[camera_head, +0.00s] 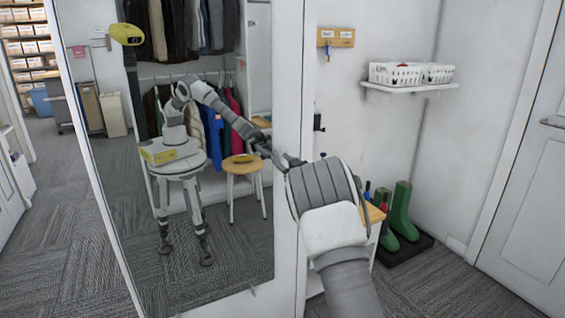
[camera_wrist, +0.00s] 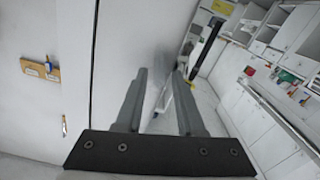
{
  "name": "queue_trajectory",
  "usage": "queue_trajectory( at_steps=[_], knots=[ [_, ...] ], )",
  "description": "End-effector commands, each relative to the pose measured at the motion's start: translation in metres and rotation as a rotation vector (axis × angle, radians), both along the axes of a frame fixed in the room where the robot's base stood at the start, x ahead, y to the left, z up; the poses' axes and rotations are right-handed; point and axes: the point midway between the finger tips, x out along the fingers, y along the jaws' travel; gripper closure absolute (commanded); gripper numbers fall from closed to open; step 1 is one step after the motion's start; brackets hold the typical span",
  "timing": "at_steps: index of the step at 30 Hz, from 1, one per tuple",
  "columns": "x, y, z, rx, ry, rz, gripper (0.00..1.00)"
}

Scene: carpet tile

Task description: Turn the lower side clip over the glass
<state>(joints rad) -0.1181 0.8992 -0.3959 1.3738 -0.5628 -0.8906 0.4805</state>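The tall mirror glass (camera_head: 240,230) stands upright against a white panel (camera_head: 289,60) in the head view. My gripper (camera_head: 281,157) is at the glass's right edge, about mid-height, and its reflection shows in the glass. In the wrist view the two grey fingers of my gripper (camera_wrist: 160,72) stand apart, with a gap between them. The glass also shows in the wrist view, right of the fingers, filled with a tilted reflection of the room. The lower side clip is not clear in either view; my gripper may hide it. I cannot tell whether the fingers touch it.
A key board (camera_head: 336,37) and a shelf (camera_head: 408,88) with white baskets (camera_head: 396,74) are on the wall to the right. Green boots (camera_head: 401,212) stand on a dark tray (camera_head: 402,247) below. A white door (camera_head: 530,190) is at far right. Carpet is open at left.

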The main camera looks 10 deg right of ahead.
Motion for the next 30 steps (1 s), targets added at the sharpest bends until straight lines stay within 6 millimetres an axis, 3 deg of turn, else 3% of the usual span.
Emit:
queue_trajectory(
  at_steps=[6, 12, 13, 30],
  knots=[
    [0.0, 0.0002, 0.0, 0.0, 0.0, 0.0, 0.62],
    [0.0, 0.0002, 0.0, 0.0, 0.0, 0.0, 0.98],
    [-0.0001, 0.0002, 0.0001, 0.0, 0.0, 0.0, 1.0],
    [-0.0002, 0.0005, -0.0014, -0.043, -0.015, 0.0, 1.0]
  ],
)
